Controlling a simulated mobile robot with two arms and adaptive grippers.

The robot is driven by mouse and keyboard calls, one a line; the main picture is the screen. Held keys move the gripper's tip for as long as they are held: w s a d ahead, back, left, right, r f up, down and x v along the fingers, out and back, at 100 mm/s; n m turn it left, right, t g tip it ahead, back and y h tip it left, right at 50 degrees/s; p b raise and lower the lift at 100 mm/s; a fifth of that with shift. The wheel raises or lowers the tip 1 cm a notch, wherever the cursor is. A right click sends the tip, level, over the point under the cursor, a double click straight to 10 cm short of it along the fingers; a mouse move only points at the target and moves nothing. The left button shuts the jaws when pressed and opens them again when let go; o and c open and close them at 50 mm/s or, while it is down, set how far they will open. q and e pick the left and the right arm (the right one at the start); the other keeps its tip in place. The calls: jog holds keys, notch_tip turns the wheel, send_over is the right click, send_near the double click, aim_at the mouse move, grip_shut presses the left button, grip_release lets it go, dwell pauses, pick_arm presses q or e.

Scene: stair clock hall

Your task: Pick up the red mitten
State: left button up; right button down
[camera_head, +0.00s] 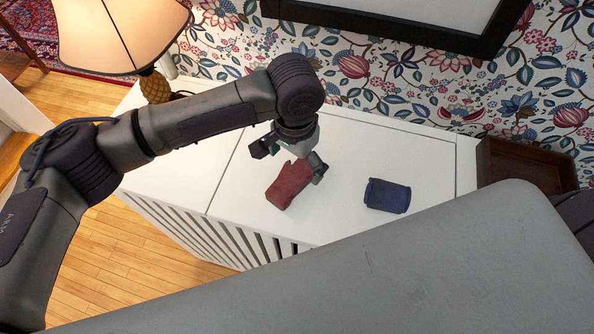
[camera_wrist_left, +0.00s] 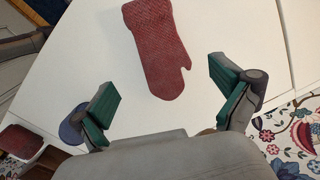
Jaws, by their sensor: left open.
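The red mitten (camera_head: 288,184) lies flat on the white cabinet top (camera_head: 336,215). In the left wrist view the mitten (camera_wrist_left: 157,52) shows its thumb and rounded end towards my gripper, lying ahead of the fingers and roughly between their lines. My left gripper (camera_head: 290,160) is open over the mitten's upper end in the head view. In the left wrist view its green-padded fingers (camera_wrist_left: 165,98) are wide apart with nothing held. I cannot tell the exact height above the cabinet. My right gripper is not in view.
A dark blue folded cloth item (camera_head: 387,196) lies right of the mitten. A lamp (camera_head: 118,35) stands at the back left. A brown wooden box (camera_head: 526,165) is at the right. A framed picture (camera_head: 420,18) hangs on the flowered wall. The cabinet top between is clear.

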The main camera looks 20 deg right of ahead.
aim_at(295, 173)
pick_arm(q)
jog(key=shift+w+f, duration=0.1)
jog(key=shift+f, duration=0.1)
jog(key=f, duration=0.1)
jog(key=f+p, duration=0.1)
jog(key=f, duration=0.1)
jog(key=f+p, duration=0.1)
jog(key=shift+w+f, duration=0.2)
jog(key=shift+w, duration=0.1)
jog(key=shift+f, duration=0.3)
jog(key=c, duration=1.2)
jog(key=shift+c, duration=0.2)
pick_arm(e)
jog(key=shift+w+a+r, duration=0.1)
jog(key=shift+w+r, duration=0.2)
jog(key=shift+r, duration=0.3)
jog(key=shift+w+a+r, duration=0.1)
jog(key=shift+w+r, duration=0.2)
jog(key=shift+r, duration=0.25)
